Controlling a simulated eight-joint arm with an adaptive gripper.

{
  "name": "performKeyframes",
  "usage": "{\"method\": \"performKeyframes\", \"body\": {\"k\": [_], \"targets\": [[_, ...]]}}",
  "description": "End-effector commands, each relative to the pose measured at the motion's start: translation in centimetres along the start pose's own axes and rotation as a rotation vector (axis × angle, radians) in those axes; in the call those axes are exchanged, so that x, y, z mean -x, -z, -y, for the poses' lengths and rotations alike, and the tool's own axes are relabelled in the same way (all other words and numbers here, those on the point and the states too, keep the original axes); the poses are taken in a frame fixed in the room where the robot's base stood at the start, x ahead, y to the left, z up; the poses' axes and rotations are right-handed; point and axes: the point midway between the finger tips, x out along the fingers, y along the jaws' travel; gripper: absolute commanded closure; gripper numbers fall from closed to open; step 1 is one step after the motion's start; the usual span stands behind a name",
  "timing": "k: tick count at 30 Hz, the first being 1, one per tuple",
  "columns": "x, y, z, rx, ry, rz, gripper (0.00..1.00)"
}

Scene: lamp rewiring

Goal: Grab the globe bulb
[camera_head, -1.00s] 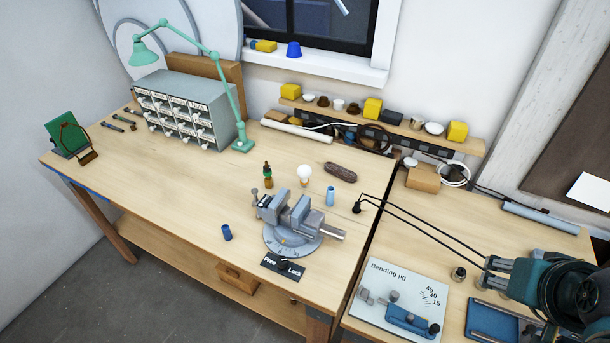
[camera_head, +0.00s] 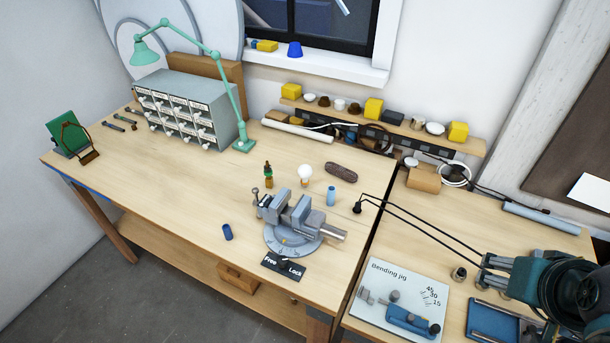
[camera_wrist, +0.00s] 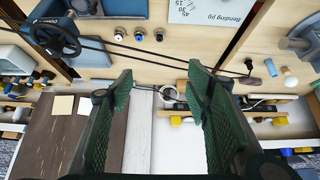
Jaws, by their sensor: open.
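The globe bulb (camera_head: 305,171) has a round white globe on a brass-coloured base. It stands upright on the left bench, just behind the grey vise (camera_head: 293,222). In the wrist view the globe bulb (camera_wrist: 290,78) shows at the right, well outside my fingers. My gripper (camera_wrist: 161,88) is open, with two dark green ribbed fingers apart and nothing between them. In the head view my arm is at the lower right, over the right bench and far from the bulb.
A light-blue cylinder (camera_head: 331,196), a brown oblong item (camera_head: 341,172) and a small dark green bottle (camera_head: 268,175) stand near the bulb. Two black cables (camera_head: 425,231) cross the right bench. A bending jig (camera_head: 400,300) lies at the front. The left bench's middle is mostly clear.

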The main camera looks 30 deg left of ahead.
Motion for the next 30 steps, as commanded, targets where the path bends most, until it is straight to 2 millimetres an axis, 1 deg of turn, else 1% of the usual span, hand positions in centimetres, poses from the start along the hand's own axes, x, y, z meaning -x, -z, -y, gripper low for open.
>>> {"method": "performKeyframes", "body": {"k": [5, 11, 20, 30], "targets": [[-0.1, 1.3, 0.7, 0.056, 0.005, 0.009, 0.51], [-0.5, 3.8, 2.1, 0.179, 0.014, 0.028, 0.51], [-1.6, 8.0, 5.3, 0.402, 0.033, 0.059, 0.51], [-3.7, 12.4, 9.7, 0.655, 0.054, 0.087, 0.51]]}}
